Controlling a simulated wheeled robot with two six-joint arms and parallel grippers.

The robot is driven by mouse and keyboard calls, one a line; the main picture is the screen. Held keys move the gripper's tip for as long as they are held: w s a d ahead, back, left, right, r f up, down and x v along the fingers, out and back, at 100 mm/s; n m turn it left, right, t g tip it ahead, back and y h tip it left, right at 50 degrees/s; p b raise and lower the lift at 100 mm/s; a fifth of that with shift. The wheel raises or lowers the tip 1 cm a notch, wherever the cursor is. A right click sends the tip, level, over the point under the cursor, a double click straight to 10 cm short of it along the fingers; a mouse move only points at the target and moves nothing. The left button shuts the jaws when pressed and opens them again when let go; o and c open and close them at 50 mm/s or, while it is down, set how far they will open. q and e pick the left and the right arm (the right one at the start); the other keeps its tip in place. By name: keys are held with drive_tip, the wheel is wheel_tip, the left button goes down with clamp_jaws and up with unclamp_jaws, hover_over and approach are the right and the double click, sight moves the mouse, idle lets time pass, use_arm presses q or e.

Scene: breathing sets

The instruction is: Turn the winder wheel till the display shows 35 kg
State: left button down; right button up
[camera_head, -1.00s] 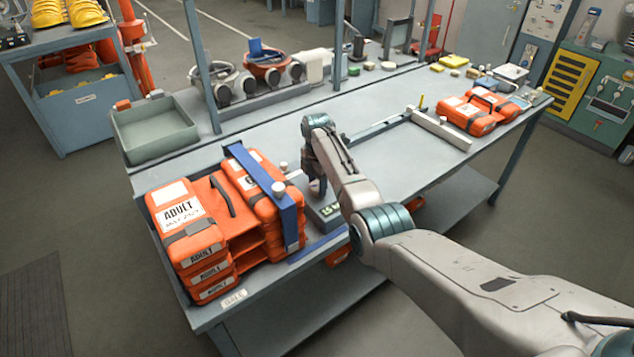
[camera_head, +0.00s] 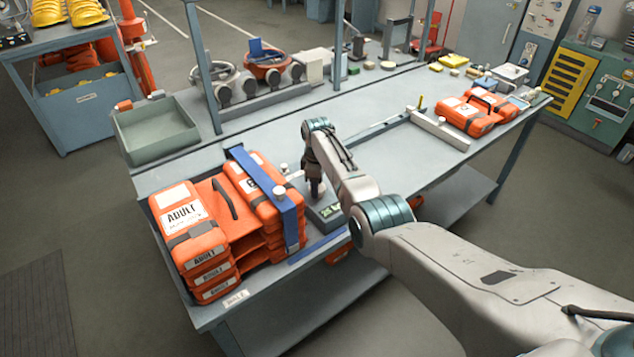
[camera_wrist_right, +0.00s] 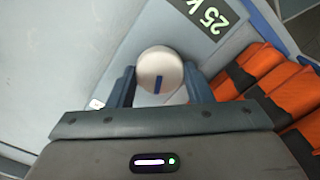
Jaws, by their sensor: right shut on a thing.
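The winder wheel (camera_wrist_right: 160,68) shows in the right wrist view as a round white knob with a short blue mark. My right gripper (camera_wrist_right: 158,88) is shut on it, one finger on each side. The display (camera_wrist_right: 205,14) beside the wheel reads 25 and part of a k; the rest is cut off. In the head view my right gripper (camera_head: 318,190) reaches down beside the dark display box (camera_head: 328,213) and hides the wheel. A blue strap (camera_head: 268,187) runs over the stacked orange packs (camera_head: 245,190). My left gripper is out of view.
An orange pack stack labelled ADULT (camera_head: 187,240) stands at the table's near left end. A grey-green bin (camera_head: 155,132) is behind it. Breathing gear (camera_head: 268,75) lines the back. More orange packs (camera_head: 470,112) lie far right; the middle tabletop (camera_head: 385,165) is mostly clear.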

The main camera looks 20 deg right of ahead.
drive_tip(key=m, duration=0.3)
drive_tip(key=shift+r+m, duration=0.15)
drive_tip(key=shift+m, duration=0.15)
drive_tip(key=shift+w+m+p, duration=0.1)
drive_tip(key=shift+m+p, duration=0.35)
drive_tip(key=shift+m, duration=1.25)
drive_tip(key=o, duration=1)
wheel_tip(320, 180, up, 11)
drive_tip(key=b, duration=0.2)
drive_tip(key=shift+b, duration=0.3)
